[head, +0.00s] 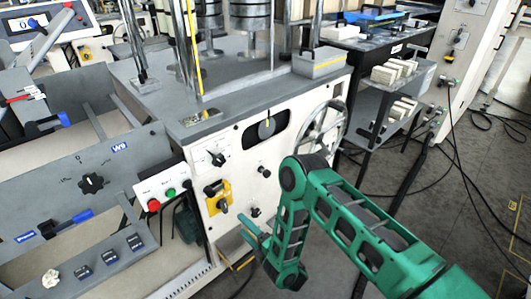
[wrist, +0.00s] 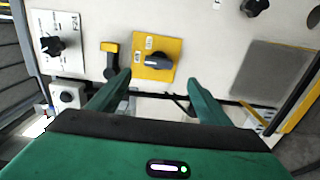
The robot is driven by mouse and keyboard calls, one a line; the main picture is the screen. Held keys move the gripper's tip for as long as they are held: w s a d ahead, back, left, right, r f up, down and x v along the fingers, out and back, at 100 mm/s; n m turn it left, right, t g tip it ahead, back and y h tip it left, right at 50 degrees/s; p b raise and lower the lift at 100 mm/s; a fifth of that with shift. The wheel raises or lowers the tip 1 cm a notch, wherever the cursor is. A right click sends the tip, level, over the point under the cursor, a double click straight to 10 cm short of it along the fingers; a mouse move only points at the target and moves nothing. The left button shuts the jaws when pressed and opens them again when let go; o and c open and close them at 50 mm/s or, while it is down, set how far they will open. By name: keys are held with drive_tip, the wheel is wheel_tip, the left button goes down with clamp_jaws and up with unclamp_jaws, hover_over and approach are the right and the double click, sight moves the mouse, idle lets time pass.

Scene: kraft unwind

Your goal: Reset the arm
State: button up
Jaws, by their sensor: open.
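My green arm (head: 345,220) reaches in from the lower right of the head view and bends down in front of the white machine panel (head: 255,165). My gripper (head: 250,236) is at the arm's end, low before the panel. In the wrist view my gripper (wrist: 160,88) is open, its two green fingers apart with nothing held between them. The yellow-plated rotary switch (wrist: 157,60) shows beyond the fingertips. The same switch (head: 217,197) is left of the arm in the head view. I cannot tell how far the fingertips are from the panel.
A handwheel (head: 322,128) is just behind my elbow. A shelf cart (head: 395,90) stands behind right. Cables lie on the floor (head: 470,180) at right.

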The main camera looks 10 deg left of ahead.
drive_tip(key=w+d+r+m+t+h, duration=0.1)
drive_tip(key=w+d+r+m+h, duration=0.4)
drive_tip(key=w+d, duration=0.45)
drive_tip(key=w+d+r+m+t+h, duration=0.2)
drive_tip(key=w+d+r+m+h, duration=0.15)
drive_tip(key=w+d+r, duration=0.55)
drive_tip(key=d+r+m+g+h, duration=0.2)
drive_tip(key=d+r+m+h, duration=0.4)
drive_tip(key=d, duration=0.7)
drive_tip(key=d+r+m+g+h, duration=0.25)
drive_tip(key=d+r+m, duration=0.35)
drive_tip(key=d, duration=0.7)
drive_tip(key=s+d+r+m+g+h, duration=0.1)
drive_tip(key=s+d+r+m+g, duration=0.3)
drive_tip(key=s+d, duration=0.55)
drive_tip(key=s+d+r+m+g, duration=0.2)
drive_tip(key=s+d+r+m, duration=0.3)
drive_tip(key=s, duration=0.7)
drive_tip(key=s+a+r+m+g+y, duration=0.1)
drive_tip(key=s+r+m+g+y, duration=0.1)
drive_tip(key=s, duration=1.1)
drive_tip(key=s+a+r+m+g+y, duration=0.1)
drive_tip(key=s+r+m+g+y, duration=0.1)
drive_tip(key=s, duration=1.1)
drive_tip(key=shift+s+a+r+m, duration=0.15)
drive_tip(key=shift+a+r+m, duration=0.25)
drive_tip(key=shift+r, duration=0.2)
